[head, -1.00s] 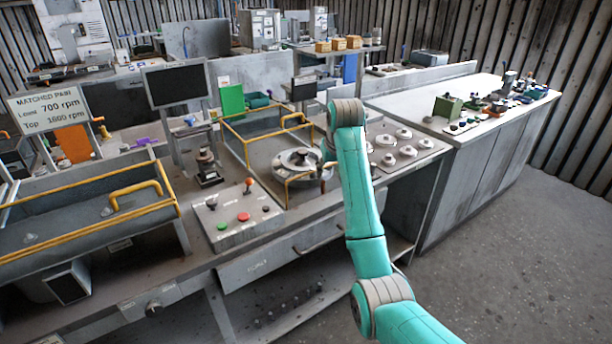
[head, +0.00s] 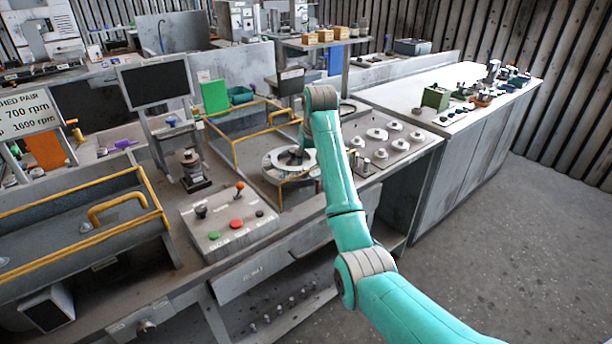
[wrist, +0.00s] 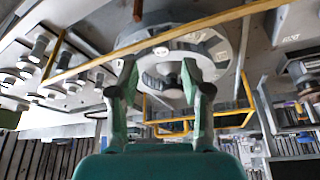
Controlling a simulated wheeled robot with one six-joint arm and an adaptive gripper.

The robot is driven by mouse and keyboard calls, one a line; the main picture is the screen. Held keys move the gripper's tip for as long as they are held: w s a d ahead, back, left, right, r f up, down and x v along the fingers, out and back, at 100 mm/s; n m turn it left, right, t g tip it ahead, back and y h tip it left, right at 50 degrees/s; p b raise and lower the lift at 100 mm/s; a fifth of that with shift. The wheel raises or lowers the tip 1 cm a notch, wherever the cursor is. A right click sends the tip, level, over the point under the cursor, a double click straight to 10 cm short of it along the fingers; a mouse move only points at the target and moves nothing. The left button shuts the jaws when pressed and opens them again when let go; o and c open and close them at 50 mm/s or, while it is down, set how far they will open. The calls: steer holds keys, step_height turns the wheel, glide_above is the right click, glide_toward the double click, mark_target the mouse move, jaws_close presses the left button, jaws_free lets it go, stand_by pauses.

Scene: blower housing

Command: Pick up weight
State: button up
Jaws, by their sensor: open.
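Several pale round weights with knobs, such as this weight (head: 377,134), sit on a grey panel (head: 415,150) right of my arm in the head view. They also show at the left of the wrist view, with one weight (wrist: 39,48) standing clear. The task does not tell which weight is meant. My gripper (wrist: 158,72) is open, with its two green fingers apart and nothing visibly held. Beyond the fingers is a round pale ring with a dark centre (wrist: 168,52), on the bench left of the weights. My arm mostly hides the gripper in the head view.
Yellow rails (head: 236,150) frame the bay with the pale ring (head: 275,163); one rail (wrist: 150,50) crosses the wrist view close by. A control box (head: 228,222) with buttons and a lever stands front left. Open floor (head: 500,250) lies at the right.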

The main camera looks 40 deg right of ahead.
mark_target(306, 168)
steer(key=shift+x, duration=2.5)
steer(key=shift+a, duration=0.1)
jaws_close()
